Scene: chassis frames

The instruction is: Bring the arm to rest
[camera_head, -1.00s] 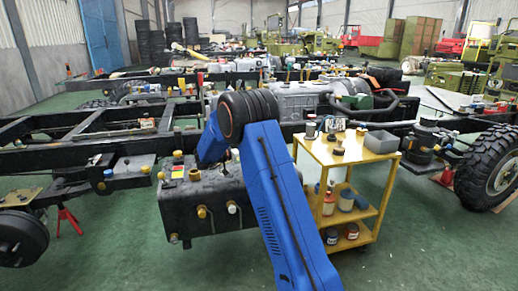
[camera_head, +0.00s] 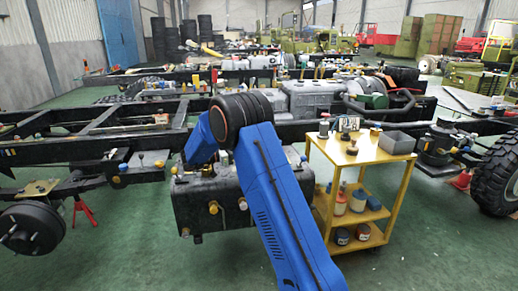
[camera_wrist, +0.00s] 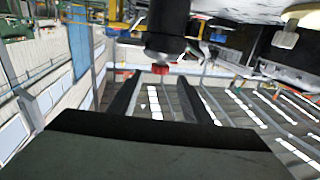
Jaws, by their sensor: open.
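My blue arm (camera_head: 275,205) rises from the bottom of the head view, bent at a black ringed elbow joint. A short blue part of the arm runs down and away behind the joint. My gripper is hidden in the head view. In the wrist view my gripper (camera_wrist: 158,92) shows as two dark fingers spread apart, with nothing held between them. A black cylinder with a red end (camera_wrist: 165,42) appears beyond the fingers; I cannot tell how far away it is.
A black truck chassis (camera_head: 95,148) spans the view, with a dark tank (camera_head: 212,200) behind my arm. A yellow trolley (camera_head: 340,157) with containers stands to the right. A big tyre (camera_head: 495,178) is at the right edge.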

